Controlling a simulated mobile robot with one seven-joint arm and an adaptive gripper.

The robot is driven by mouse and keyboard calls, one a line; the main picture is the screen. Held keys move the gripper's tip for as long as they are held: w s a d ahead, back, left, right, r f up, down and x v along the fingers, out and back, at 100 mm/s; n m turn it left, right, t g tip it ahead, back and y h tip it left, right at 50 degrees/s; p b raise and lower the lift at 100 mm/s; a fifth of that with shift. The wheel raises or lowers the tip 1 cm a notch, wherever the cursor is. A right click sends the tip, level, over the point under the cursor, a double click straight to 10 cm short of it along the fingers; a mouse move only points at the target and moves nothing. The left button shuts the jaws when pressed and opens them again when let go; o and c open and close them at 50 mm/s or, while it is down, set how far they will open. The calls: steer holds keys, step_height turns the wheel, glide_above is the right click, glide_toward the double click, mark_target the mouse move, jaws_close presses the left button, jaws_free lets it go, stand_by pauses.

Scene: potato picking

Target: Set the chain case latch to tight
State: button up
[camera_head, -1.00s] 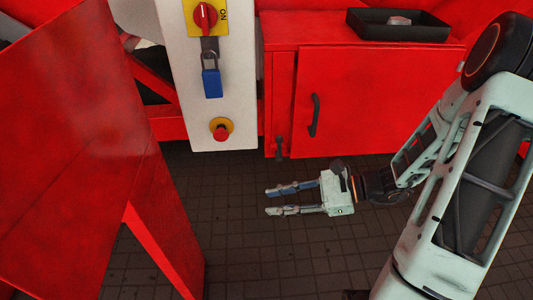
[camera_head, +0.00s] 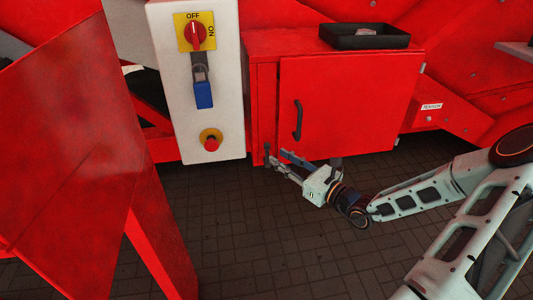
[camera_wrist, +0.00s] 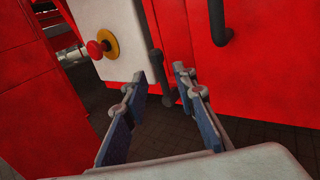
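The chain case (camera_head: 350,100) is a red cabinet with a closed door and a dark vertical handle (camera_head: 298,120). A small dark lever, which looks like the latch (camera_head: 267,149), is at the case's lower left corner. It also shows in the wrist view as a dark upright bar (camera_wrist: 157,66) beyond the fingertips. My gripper (camera_head: 277,158) is at the lower left of the case, close to this lever. In the wrist view my gripper (camera_wrist: 161,73) is open and empty, with the lever seen between its fingers. Contact cannot be told, nor can the lever's exact setting.
A white panel (camera_head: 185,110) left of the case carries a red rotary switch (camera_head: 195,36), a blue padlock (camera_head: 203,95) and a red stop button (camera_head: 211,143). A black tray (camera_head: 364,37) sits on top. A red sheet-metal part (camera_head: 80,130) stands at left. The tiled floor is clear.

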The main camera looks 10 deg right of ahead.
mark_target(267, 149)
steer(key=b+x, duration=0.1)
steer(key=x, duration=0.5)
steer(key=shift+w+a, duration=0.1)
steer(key=shift+w, duration=0.05)
steer(key=shift+c, duration=0.3)
jaws_close()
